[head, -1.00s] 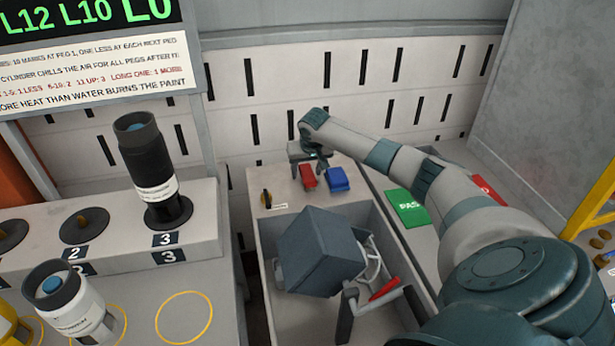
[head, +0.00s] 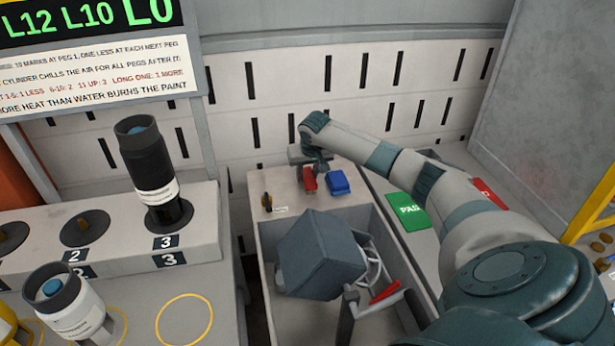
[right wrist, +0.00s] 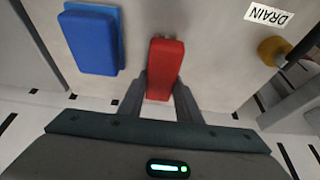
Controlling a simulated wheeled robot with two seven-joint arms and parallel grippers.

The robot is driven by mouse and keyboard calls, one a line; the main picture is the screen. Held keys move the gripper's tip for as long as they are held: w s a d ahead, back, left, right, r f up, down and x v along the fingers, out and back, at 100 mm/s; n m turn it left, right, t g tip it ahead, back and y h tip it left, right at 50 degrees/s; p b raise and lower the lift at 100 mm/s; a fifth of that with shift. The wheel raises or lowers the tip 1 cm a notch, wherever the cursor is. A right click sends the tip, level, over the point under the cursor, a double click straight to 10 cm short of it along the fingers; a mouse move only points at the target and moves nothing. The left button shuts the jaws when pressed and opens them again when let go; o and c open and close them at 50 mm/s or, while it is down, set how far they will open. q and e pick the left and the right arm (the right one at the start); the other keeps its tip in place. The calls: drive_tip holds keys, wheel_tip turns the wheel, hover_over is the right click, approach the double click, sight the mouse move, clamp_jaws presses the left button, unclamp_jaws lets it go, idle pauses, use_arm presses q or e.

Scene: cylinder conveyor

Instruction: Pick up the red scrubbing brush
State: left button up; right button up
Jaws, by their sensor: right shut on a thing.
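The red scrubbing brush (head: 309,181) stands on the pale counter behind the sink, just left of a blue block-shaped item (head: 338,182). My right gripper (head: 313,172) reaches over it from behind. In the right wrist view the brush (right wrist: 165,70) lies between the two fingers, and the right gripper (right wrist: 160,97) is shut on its near end. The blue item (right wrist: 92,43) is to its left there, apart from the fingers. The brush appears to be at counter level; I cannot tell if it is lifted. My left gripper is not in view.
The sink (head: 262,240) in front holds a dark grey box (head: 320,252) and a rack with a red-handled tool (head: 384,292). A small tap knob (head: 267,201) is left of the brush. A green pad (head: 408,211) lies right.

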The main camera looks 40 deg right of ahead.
sight(309, 170)
drive_tip(key=shift+r, duration=0.5)
drive_tip(key=r, duration=0.2)
drive_tip(key=r+b, duration=0.1)
drive_tip(key=shift+s+d+r, duration=0.1)
drive_tip(key=shift+s+d, duration=0.15)
drive_tip(key=shift+s, duration=0.1)
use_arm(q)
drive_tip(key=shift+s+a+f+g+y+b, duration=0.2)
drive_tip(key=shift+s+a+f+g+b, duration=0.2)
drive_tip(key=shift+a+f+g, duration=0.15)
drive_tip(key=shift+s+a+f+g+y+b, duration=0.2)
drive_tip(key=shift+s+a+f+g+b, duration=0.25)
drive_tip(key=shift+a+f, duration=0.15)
use_arm(e)
drive_tip(key=s+d+r, duration=0.3)
drive_tip(key=s+r, duration=0.3)
drive_tip(key=s, duration=0.4)
drive_tip(key=shift+d+r, duration=0.35)
drive_tip(key=shift+d, duration=0.05)
